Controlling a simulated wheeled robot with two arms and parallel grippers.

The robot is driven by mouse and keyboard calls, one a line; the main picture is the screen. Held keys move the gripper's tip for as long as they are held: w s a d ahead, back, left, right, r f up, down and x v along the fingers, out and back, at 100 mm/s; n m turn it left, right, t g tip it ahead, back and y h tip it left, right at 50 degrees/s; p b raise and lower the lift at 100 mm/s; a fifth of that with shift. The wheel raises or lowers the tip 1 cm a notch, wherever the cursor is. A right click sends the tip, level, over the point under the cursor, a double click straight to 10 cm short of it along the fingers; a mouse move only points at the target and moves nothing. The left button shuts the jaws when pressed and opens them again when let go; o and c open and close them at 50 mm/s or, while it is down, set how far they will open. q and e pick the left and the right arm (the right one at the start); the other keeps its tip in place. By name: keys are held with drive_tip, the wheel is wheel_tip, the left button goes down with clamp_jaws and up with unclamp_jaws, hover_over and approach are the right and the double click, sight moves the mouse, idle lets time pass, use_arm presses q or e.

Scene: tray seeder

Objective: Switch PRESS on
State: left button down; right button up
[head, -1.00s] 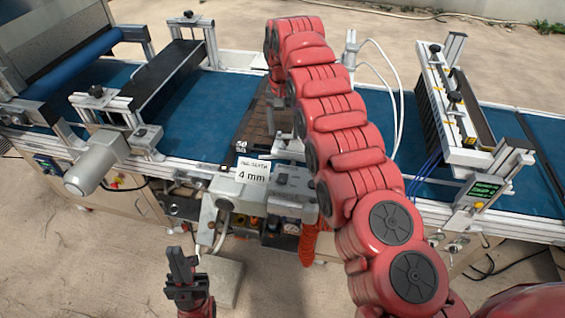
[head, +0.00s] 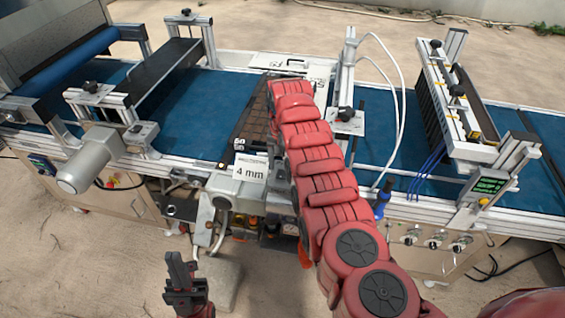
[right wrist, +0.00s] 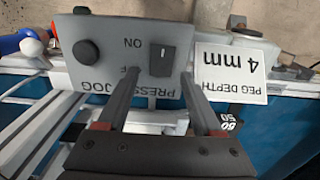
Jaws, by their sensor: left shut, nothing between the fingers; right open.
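In the right wrist view the grey control panel (right wrist: 118,88) appears upside down. It carries a black PRESS rocker switch (right wrist: 162,58), with the ON label beside its upper part and a partly hidden label lower down. Which way the rocker is set I cannot tell. My right gripper (right wrist: 162,72) is open, its two fingertips on either side of the lower part of the switch; whether they touch the panel is unclear. In the head view my right arm hides this gripper and the switch. My left gripper (head: 181,277) is shut and empty, low in front of the machine.
A round black JOG knob (right wrist: 86,52) sits on the same panel. A white PEG DEPTH 4 mm card (right wrist: 232,75) is beside it. The blue conveyor (head: 205,118) runs behind, with a metal frame (head: 440,110) at right. Bare ground lies around my left gripper.

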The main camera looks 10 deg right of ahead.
drive_tip(key=shift+s+f, duration=0.1)
drive_tip(key=shift+f, duration=0.25)
